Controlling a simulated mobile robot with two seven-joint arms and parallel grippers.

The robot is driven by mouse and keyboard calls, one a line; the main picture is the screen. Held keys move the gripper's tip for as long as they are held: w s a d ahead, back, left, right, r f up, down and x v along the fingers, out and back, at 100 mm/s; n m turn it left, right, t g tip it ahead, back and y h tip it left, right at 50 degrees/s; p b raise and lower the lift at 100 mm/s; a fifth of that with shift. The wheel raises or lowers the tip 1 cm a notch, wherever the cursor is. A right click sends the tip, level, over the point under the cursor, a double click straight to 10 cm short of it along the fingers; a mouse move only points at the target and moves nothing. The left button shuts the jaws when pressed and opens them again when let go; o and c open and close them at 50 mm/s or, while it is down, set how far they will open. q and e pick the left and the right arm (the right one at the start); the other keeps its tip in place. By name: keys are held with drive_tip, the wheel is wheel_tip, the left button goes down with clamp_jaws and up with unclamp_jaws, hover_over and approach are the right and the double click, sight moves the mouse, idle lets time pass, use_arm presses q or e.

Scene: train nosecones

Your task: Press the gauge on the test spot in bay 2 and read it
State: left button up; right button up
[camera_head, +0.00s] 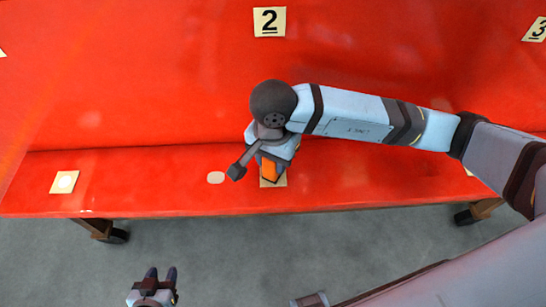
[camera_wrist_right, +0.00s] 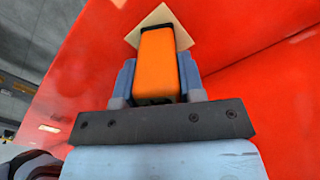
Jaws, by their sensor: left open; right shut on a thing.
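The gauge (camera_head: 268,169) is an orange block with dark edges. My right gripper (camera_head: 273,160) is shut on it, and the wrist view shows the gauge (camera_wrist_right: 158,58) between the two blue-grey fingers. The gauge is over a cream square (camera_head: 281,183) on the red ledge below the "2" label (camera_head: 269,21). The cream square also shows behind the gauge in the wrist view (camera_wrist_right: 182,38). Any spot on it is hidden by the gauge, and I cannot tell whether they touch. No readout is visible. My left gripper (camera_head: 162,273) is open and empty over the floor, in front of the ledge.
A cream square with a pale round spot (camera_head: 64,181) lies on the ledge at left. The red wall rises behind, with a "3" label (camera_head: 536,29) at far right. Grey floor (camera_head: 230,245) is open in front.

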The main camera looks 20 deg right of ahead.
drive_tip(key=shift+f, duration=0.15)
drive_tip(key=shift+r+p, duration=1)
drive_tip(key=shift+r, duration=2.6)
